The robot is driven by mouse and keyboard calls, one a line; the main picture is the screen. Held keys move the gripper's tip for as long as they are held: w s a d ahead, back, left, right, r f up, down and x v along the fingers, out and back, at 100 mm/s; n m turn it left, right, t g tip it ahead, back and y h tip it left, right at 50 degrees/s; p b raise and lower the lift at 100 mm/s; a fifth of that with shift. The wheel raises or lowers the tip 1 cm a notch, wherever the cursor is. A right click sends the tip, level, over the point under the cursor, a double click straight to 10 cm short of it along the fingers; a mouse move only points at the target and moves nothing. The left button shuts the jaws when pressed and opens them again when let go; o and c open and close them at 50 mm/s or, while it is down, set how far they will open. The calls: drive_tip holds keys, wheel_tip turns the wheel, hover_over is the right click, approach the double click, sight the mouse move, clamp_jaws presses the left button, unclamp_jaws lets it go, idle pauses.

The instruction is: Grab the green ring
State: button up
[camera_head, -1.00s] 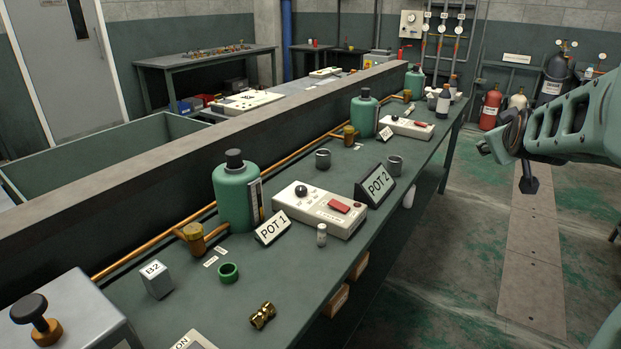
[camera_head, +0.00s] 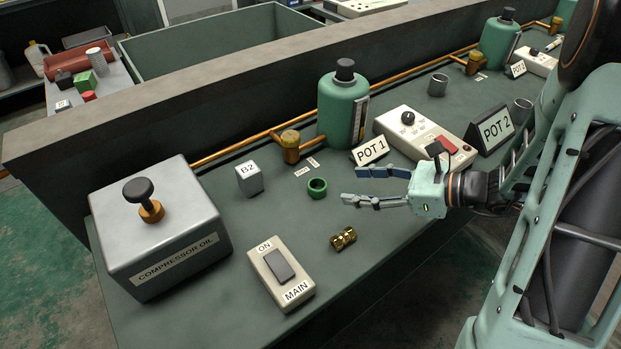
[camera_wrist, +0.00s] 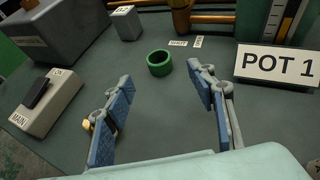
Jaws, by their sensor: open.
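The green ring (camera_head: 317,188) lies flat on the dark bench top, in front of the brass valve by the POT 1 tank. In the wrist view the ring (camera_wrist: 159,63) sits ahead of the fingertips, roughly between the two finger lines. My gripper (camera_head: 350,184) is open and empty, to the right of the ring and pointing toward it. In the wrist view my gripper (camera_wrist: 160,85) shows both blue-padded fingers spread apart, neither touching the ring.
A brass fitting (camera_head: 343,239) lies near the front finger. The B2 block (camera_head: 249,178), compressor oil box (camera_head: 160,235) and MAIN switch (camera_head: 281,273) stand to the left. The POT 1 sign (camera_head: 370,151), brass valve (camera_head: 290,146) and green tank (camera_head: 343,105) stand behind.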

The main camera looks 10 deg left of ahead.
approach(310, 184)
drive_tip(key=x, duration=0.2)
drive_tip(key=shift+w+a+f, duration=0.1)
drive_tip(key=shift+w+a, duration=0.2)
drive_tip(key=shift+b+x, duration=0.6)
drive_tip(key=shift+x, duration=2.1)
drive_tip(key=shift+s+f, duration=0.1)
drive_tip(key=shift+s, duration=0.05)
drive_tip(key=shift+c, duration=0.4)
drive_tip(key=c, duration=0.9)
drive_tip(key=shift+o, duration=0.2)
